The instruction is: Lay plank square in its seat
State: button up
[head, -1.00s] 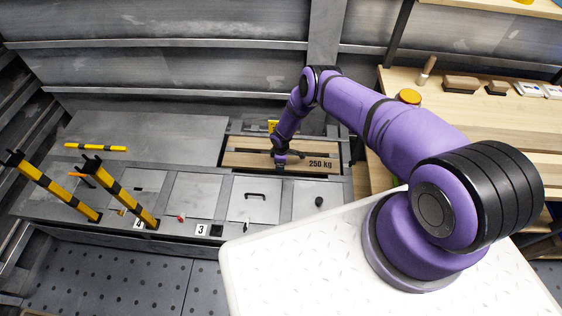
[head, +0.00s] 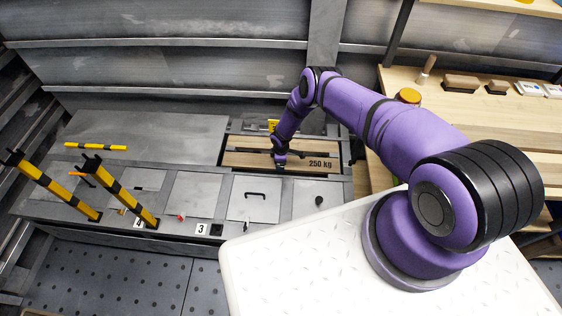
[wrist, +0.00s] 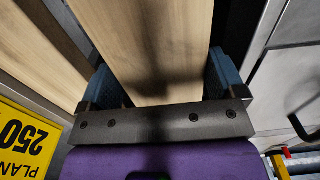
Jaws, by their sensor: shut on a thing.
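The plank (wrist: 150,45) is pale wood and lies between the blue pads of my gripper (wrist: 162,85) in the wrist view. My gripper is shut on it across its width. In the head view, the nearer plank (head: 242,160) bears a "250 KG" mark and sits at the seat, a framed opening (head: 228,172) in the grey bench top. My gripper (head: 280,165) is at its middle. The plank looks roughly in line with the opening. Whether it rests fully on the seat's floor cannot be told.
A second wooden strip (wrist: 35,50) lies beside the plank across a dark gap. A yellow sign (wrist: 25,140) stands beyond it. Yellow-black posts (head: 130,195) rise at the left of the bench. A handled hatch (head: 254,203) is in front, and a wooden worktop (head: 440,100) is at the right.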

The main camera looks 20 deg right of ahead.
jog(key=o, duration=1)
notch_tip(320, 180, up, 11)
jog(key=shift+w, duration=0.1)
